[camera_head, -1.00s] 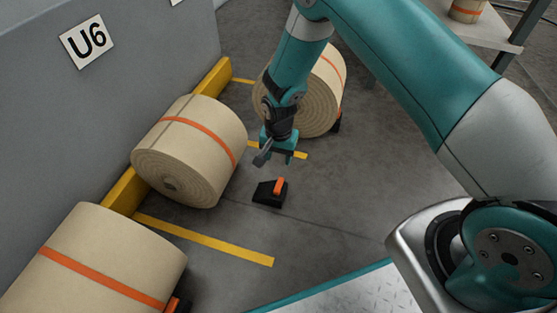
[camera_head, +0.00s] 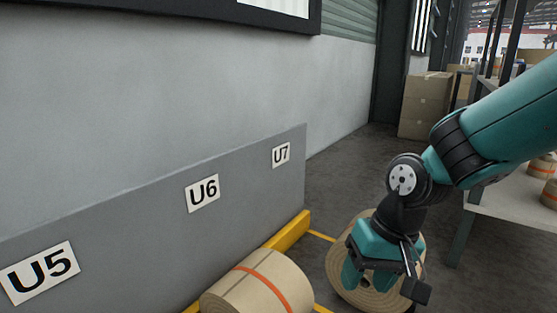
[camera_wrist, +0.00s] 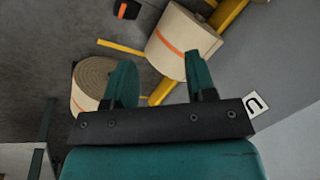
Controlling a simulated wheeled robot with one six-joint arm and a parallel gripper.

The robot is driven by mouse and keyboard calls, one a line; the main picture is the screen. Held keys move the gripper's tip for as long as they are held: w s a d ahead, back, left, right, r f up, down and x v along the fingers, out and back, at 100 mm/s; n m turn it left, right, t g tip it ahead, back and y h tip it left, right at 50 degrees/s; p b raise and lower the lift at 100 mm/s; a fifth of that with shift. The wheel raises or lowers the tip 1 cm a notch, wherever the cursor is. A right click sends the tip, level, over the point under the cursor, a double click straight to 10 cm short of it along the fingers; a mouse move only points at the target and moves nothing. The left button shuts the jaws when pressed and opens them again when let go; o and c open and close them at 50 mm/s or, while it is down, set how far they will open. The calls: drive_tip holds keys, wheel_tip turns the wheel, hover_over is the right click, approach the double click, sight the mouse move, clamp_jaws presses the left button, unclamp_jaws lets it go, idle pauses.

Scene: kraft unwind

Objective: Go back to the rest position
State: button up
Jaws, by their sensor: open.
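My gripper (camera_head: 382,278) is raised in front of the far kraft roll (camera_head: 338,262) in the head view and hides part of it. In the wrist view its two teal fingers (camera_wrist: 158,82) stand apart with nothing between them. A kraft roll with an orange band (camera_head: 262,287) lies by the wall under the U6 sign (camera_head: 202,192). In the wrist view a banded roll (camera_wrist: 183,40) lies beyond the fingers, and another roll (camera_wrist: 93,80) shows its wound end at left. A black wedge with an orange part (camera_wrist: 127,8) lies on the floor at the top edge.
A grey wall with U5 (camera_head: 40,272) and U7 (camera_head: 281,154) signs runs along the left. A yellow rail (camera_head: 288,232) lies at its foot. A shelf (camera_head: 512,207) with rolls stands at right. Cardboard boxes (camera_head: 425,105) are stacked at the back, with clear floor before them.

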drive_tip(key=s+r+n+y+p, duration=0.1)
drive_tip(key=s+r+n+p, duration=0.45)
drive_tip(key=s+r, duration=0.85)
wheel_tip(320, 180, up, 36)
drive_tip(key=p, duration=3.5)
drive_tip(key=shift+d+f+p, duration=0.15)
drive_tip(key=shift+d+p, duration=0.25)
